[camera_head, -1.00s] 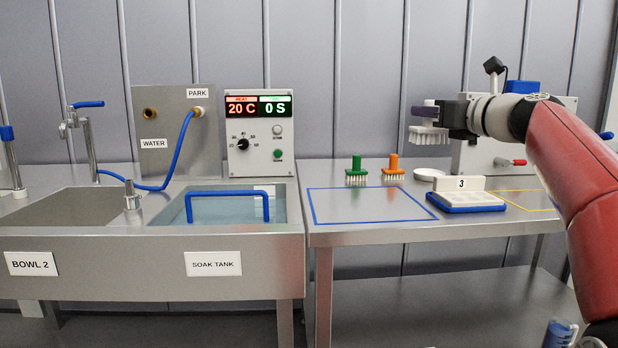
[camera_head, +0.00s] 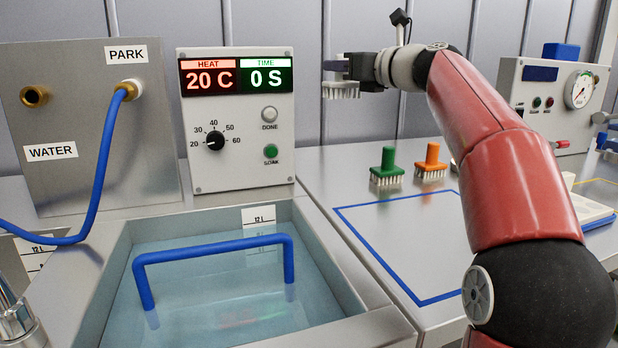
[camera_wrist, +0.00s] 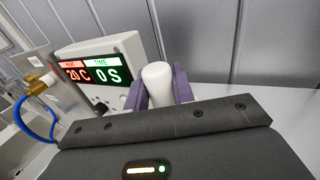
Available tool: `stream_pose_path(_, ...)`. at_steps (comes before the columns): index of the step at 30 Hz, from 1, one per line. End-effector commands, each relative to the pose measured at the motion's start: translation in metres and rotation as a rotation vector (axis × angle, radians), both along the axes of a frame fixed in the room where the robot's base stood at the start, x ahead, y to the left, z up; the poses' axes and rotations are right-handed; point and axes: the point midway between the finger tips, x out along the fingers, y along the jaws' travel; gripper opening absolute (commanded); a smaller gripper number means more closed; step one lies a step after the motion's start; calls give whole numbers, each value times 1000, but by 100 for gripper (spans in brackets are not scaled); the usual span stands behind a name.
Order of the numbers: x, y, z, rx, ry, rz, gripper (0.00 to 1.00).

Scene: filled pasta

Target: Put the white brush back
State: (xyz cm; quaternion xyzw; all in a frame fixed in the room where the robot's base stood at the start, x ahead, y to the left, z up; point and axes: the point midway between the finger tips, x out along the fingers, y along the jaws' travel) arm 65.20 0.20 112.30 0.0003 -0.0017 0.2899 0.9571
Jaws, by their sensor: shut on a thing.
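The white brush (camera_head: 341,90) is held in my gripper (camera_head: 340,66), above the back of the table and left of the green brush. Its bristles point down and nothing touches them. In the wrist view the brush's white handle (camera_wrist: 158,84) stands between the two purple fingers of my gripper (camera_wrist: 157,92). The green brush (camera_head: 387,167) and the orange brush (camera_head: 431,163) stand bristles down on the table, behind the blue outlined rectangle (camera_head: 420,302). My gripper is shut on the white brush's handle.
The soak tank (camera_head: 347,288) with water and a blue handle (camera_head: 215,249) is at front left. The control box (camera_head: 237,150) shows 20 C and 0 S. A gauge machine (camera_head: 549,100) stands at right. A white tray (camera_head: 590,211) is partly hidden behind my arm.

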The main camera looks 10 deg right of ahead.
Motion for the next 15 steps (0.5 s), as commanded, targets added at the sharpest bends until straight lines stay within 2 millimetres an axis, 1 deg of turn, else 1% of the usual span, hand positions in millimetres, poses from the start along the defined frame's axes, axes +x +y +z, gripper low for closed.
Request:
stream_pose_path(2,0,0,-2,1,-1,-1,0)
stream_pose_path(5,0,-1,-18,2,1,-2,0)
stream_pose_path(15,0,-1,-109,1,3,-2,0)
